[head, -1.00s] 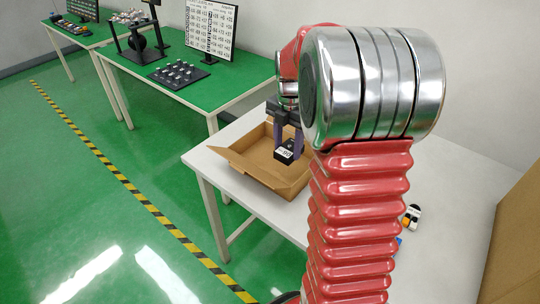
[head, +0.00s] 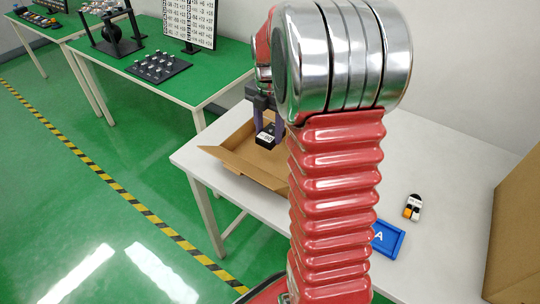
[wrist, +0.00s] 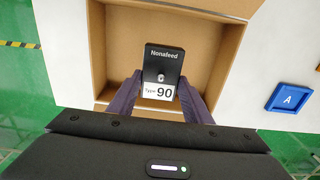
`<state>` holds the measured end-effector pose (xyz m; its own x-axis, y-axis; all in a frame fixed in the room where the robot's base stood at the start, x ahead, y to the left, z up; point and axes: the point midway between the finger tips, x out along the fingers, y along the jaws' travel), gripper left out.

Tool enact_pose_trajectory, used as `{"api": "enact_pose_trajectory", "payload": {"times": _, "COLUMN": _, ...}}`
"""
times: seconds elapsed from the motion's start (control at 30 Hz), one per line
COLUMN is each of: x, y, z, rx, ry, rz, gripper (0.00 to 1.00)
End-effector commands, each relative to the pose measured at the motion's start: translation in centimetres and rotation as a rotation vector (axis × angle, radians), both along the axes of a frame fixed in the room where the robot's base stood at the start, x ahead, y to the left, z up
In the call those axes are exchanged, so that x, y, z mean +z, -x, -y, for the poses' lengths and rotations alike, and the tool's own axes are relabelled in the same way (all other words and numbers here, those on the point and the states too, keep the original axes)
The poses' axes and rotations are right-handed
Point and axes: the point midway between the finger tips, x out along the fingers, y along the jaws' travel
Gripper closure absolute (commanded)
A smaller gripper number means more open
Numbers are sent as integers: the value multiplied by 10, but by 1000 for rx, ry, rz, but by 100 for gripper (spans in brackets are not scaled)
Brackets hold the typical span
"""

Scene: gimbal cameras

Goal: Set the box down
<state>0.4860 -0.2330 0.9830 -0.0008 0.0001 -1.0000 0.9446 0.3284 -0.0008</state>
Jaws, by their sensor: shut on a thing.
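The small black box (head: 266,138) has a white label. In the wrist view the black box (wrist: 164,65) reads "Nonafeed" and "Type 90". My gripper (head: 269,130) is shut on it, with a purple finger on each side. The fingers also show in the wrist view (wrist: 160,88). The open cardboard carton (head: 232,160) stands on the white table, and the black box is held over its inside. My arm hides the carton's right part in the head view.
A blue tray marked A (head: 388,239) lies on the white table (head: 440,165), right of the carton. A small white, black and orange object (head: 413,207) lies behind it. A large brown carton (head: 517,235) stands at the right edge. Green benches (head: 190,90) stand behind.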

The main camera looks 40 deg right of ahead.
Motion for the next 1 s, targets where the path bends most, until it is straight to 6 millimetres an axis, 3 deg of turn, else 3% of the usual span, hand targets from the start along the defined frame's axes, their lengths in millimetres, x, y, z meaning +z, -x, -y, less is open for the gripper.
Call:
{"api": "enact_pose_trajectory", "payload": {"times": 0.3, "x": -48, "y": 0, "z": 0, "rx": 0, "ry": -1, "rz": -1, "gripper": 81}}
{"api": "enact_pose_trajectory", "payload": {"times": 0.73, "x": -55, "y": 0, "z": 0, "rx": 0, "ry": 0, "rz": 0, "gripper": 81}}
{"api": "enact_pose_trajectory", "payload": {"times": 1.0, "x": -86, "y": 1, "z": 0, "rx": 0, "ry": -2, "rz": -2, "gripper": 81}}
